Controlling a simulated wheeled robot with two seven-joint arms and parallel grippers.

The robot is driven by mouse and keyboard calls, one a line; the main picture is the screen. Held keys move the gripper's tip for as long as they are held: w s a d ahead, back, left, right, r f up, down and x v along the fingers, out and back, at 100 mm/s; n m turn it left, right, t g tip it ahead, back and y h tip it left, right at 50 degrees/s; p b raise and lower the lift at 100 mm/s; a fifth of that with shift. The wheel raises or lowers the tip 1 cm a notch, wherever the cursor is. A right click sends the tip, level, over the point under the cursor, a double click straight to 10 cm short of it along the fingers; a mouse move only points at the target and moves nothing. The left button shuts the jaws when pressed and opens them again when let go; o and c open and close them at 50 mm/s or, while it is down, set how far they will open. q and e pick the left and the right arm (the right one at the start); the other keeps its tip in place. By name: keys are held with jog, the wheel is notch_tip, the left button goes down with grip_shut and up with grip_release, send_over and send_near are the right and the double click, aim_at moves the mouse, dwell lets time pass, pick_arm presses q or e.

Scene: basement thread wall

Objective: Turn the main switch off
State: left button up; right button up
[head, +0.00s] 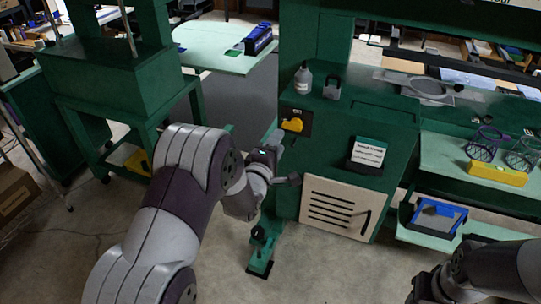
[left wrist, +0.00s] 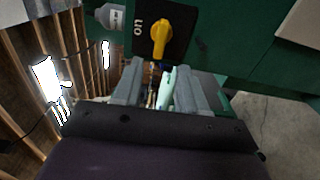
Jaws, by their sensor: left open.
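The main switch is a yellow rotary knob (head: 292,125) on a black plate, on the upper left front of the green machine cabinet. The knob's grip lies roughly sideways in the head view.
A grey bottle (head: 303,80) and a small grey container (head: 332,88) stand on the cabinet ledge above the switch. A green foot pedal (head: 262,250) stands on the floor below.

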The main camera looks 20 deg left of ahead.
pick_arm(q)
jog(key=s, duration=0.5)
jog(key=shift+s, duration=0.35)
jog(key=s+a+f+m+g+y+p, duration=0.1)
jog(key=s+f+m+g+p, duration=0.1)
jog(key=s+f+m+g, duration=0.65)
jog(key=s+d+r+m+g+p, duration=0.3)
jog(key=s+r+m+g+p, duration=0.3)
jog(key=s, duration=0.7)
jog(key=shift+s+d+r+m+g, duration=0.25)
jog(key=shift+r+m+g, duration=0.8)
jog(key=shift+r+m, duration=0.9)
